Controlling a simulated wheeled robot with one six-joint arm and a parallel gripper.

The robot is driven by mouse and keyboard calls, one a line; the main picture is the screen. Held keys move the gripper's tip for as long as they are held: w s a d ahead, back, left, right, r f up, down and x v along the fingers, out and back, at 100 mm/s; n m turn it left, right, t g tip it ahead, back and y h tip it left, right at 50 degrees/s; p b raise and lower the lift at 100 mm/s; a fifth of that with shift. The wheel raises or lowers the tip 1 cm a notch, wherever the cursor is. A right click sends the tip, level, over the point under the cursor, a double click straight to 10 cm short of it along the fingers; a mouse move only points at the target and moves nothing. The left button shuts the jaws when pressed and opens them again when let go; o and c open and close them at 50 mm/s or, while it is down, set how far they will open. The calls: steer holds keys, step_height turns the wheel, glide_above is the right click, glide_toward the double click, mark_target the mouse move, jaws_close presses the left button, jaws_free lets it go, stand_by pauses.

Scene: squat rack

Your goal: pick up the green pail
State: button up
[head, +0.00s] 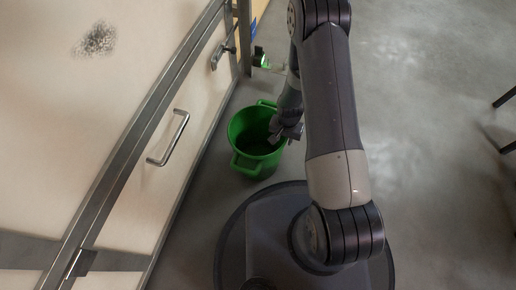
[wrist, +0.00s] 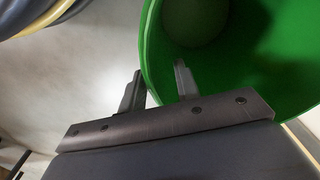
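The green pail (head: 243,160) stands upright on the floor, close to the cabinet front, with a handle on its near side and another at the far side. My gripper (head: 287,127) is at the pail's right rim in the head view. In the wrist view the pail (wrist: 240,60) fills the upper right and its inside looks empty. My gripper (wrist: 158,82) is open there, one finger outside the pail's wall and the other over its inside. The rim runs between the fingers. I cannot tell whether either finger touches it.
A pale cabinet (head: 140,150) with metal handles (head: 170,138) stands to the left of the pail. Dark legs (head: 505,98) show at the right edge. The grey floor (head: 430,130) on the right is clear.

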steer(key=shift+f, duration=0.95)
steer(key=shift+s, duration=0.1)
jaws_close()
stand_by(0.5)
